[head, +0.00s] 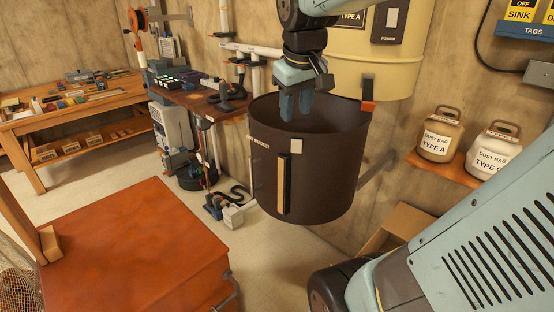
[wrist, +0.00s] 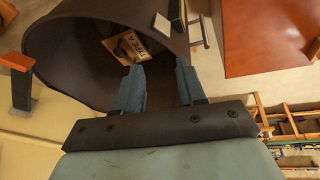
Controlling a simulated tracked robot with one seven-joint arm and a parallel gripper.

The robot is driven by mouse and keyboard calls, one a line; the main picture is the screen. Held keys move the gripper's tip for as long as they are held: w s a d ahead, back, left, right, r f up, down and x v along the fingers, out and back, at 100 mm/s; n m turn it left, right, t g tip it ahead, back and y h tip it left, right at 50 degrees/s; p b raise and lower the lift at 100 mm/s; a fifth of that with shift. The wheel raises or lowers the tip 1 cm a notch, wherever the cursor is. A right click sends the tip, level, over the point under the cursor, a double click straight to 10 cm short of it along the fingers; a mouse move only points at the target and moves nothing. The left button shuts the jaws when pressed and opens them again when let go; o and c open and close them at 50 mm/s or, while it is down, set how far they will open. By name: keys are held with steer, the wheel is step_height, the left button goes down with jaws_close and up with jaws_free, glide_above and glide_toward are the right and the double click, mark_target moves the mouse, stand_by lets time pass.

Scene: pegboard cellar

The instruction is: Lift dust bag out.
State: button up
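The dark brown bucket (head: 325,185) hangs open-topped below the cream vacuum housing (head: 375,70); the wrist view looks into its interior (wrist: 75,50). The bag is hidden in the head view.
Two dust bag canisters, type A (head: 439,136) and type C (head: 492,152), stand on a wooden shelf (head: 440,170) at right. An orange-red table (head: 130,255) is at front left. A cluttered workbench (head: 75,105) is at the back.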

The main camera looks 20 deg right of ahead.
steer(key=w+d+n+g+h, duration=0.1)
steer(key=w+d, duration=0.3)
steer(key=w, duration=0.2)
steer(key=w+d+n+g, duration=0.1)
steer(key=w+d+g, duration=0.15)
steer(key=w, duration=0.35)
steer(key=shift+n+t, duration=0.3)
steer(key=shift+t, duration=0.05)
steer(key=shift+w+d+f, duration=0.25)
steer(key=shift+d+f, duration=0.4)
steer(key=shift+f, duration=1.75)
steer(key=shift+w+d+f, duration=0.3)
steer(key=shift+d+f, duration=0.35)
steer(key=shift+f, duration=1.8)
steer(key=shift+w+d+f, duration=0.25)
steer(key=shift+d+f, duration=0.4)
steer(key=shift+f, duration=1.75)
jaws_close()
